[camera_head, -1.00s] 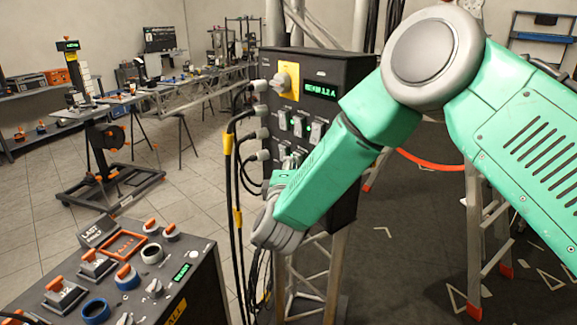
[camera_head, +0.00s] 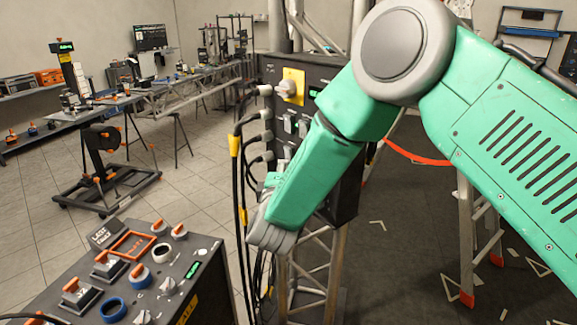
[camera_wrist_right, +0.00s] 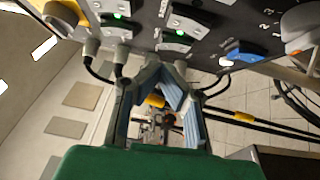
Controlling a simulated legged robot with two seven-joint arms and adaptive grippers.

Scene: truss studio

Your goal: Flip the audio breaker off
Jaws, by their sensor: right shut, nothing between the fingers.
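The dark breaker panel (camera_head: 345,195) stands upright on a truss in the head view, partly covered by my right arm. A few of its breaker switches (camera_head: 290,124) show beside the arm. The wrist view shows several breakers (camera_wrist_right: 178,45) with green lights along the top edge, and a blue switch (camera_wrist_right: 249,56) to the right. I cannot read which is the audio one. My right gripper (camera_wrist_right: 165,66) is shut and empty, with its tips just below the panel's lower edge in the wrist picture; contact cannot be told. My left gripper is not in view.
Black cables (camera_head: 239,190) hang from plugs on the panel's left side, close to my right wrist. A control console (camera_head: 130,270) with knobs and orange-handled switches stands at lower left. A yellow plate with a grey rotary handle (camera_head: 292,86) is higher on the panel. A ladder (camera_head: 475,230) stands at right.

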